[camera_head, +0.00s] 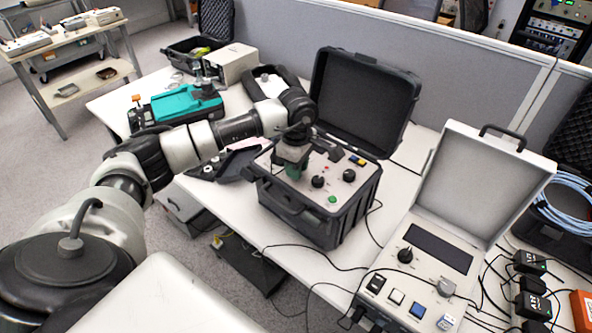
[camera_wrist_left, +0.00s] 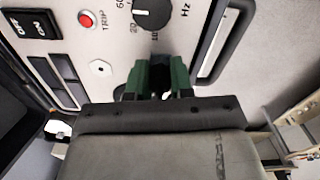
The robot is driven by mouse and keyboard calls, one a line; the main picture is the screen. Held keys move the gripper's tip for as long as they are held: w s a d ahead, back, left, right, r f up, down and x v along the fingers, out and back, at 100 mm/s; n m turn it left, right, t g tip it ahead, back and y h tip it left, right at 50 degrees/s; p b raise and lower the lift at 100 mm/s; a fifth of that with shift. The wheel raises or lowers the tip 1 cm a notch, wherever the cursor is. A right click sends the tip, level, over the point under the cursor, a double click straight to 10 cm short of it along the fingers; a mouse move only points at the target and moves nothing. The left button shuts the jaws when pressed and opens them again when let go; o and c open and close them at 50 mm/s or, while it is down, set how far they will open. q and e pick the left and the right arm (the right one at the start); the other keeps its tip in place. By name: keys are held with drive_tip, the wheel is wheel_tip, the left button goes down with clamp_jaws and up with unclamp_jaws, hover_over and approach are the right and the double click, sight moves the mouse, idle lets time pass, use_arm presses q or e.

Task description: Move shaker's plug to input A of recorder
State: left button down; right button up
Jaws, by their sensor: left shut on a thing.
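My left gripper (camera_head: 292,165), with green fingertips, points down at the panel of an open black-cased unit (camera_head: 338,203). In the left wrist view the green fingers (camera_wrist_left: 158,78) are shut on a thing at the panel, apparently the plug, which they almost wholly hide. I cannot tell how deep it sits. The panel (camera_wrist_left: 95,48) has an ON/OFF switch, a red TRIP button and a knob marked Hz. A grey open case (camera_head: 425,278) with a dark display, knobs and buttons stands at the right. I cannot read which unit is the recorder. My right gripper is out of view.
Black cables (camera_head: 330,268) run across the white table (camera_head: 283,243) between the cases. Black adapters (camera_head: 530,285) and an orange box (camera_head: 582,308) lie at the right. The black case's raised lid (camera_head: 365,98) stands behind the gripper. A teal device (camera_head: 180,108) is at the left.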

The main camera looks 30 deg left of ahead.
use_arm(q)
drive_tip(key=shift+n, duration=0.9)
drive_tip(key=c, duration=0.9)
unclamp_jaws()
drive_tip(key=shift+r, duration=0.1)
drive_tip(key=shift+r+p, duration=1.55)
drive_tip(key=shift+r, duration=0.9)
wheel_tip(320, 180, up, 11)
drive_tip(key=b, duration=0.2)
